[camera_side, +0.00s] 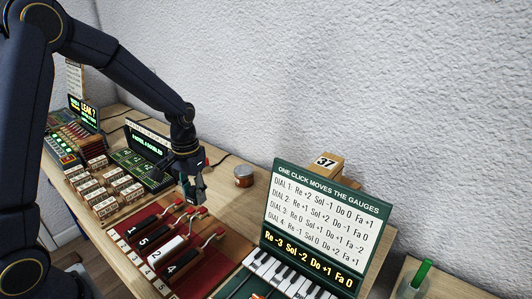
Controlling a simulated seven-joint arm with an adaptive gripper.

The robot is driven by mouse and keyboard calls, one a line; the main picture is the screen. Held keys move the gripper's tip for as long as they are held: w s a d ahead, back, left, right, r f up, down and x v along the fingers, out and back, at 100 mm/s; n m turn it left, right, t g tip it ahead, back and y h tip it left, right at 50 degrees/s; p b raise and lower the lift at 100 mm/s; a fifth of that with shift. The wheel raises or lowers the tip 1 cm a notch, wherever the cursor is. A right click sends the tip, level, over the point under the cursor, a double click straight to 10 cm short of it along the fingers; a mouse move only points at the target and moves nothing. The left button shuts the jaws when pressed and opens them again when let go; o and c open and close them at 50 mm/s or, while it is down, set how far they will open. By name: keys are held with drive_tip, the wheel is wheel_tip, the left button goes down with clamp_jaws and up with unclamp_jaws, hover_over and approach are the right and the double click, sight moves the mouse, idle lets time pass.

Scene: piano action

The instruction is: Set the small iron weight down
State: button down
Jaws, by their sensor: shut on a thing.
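My gripper (195,194) hangs pointing down over the back edge of the red board with numbered blocks (166,241). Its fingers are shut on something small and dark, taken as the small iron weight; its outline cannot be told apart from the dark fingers. The fingertips look a little above the red-tipped levers at the back of the board. Whether the held thing touches anything below cannot be told from this view.
A small jar (243,176) stands behind the gripper on the wooden table (228,208). A green sign board (322,223) stands at right behind piano keys (283,275). Lettered blocks (105,190) and a green panel (146,157) lie left. Bare wood shows around the jar.

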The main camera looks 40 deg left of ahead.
drive_tip(key=d+m, duration=0.2)
drive_tip(key=d, duration=0.7)
hover_over(257, 223)
drive_tip(key=f, duration=0.8)
drive_tip(key=shift+s+f, duration=0.25)
drive_tip(key=shift+s, duration=0.1)
drive_tip(key=shift+w+f, duration=0.3)
drive_tip(key=shift+f, duration=0.05)
drive_tip(key=shift+w+f, duration=0.15)
drive_tip(key=shift+f, duration=1.5)
drive_tip(key=shift+f, duration=0.1)
drive_tip(key=c, duration=0.7)
unclamp_jaws()
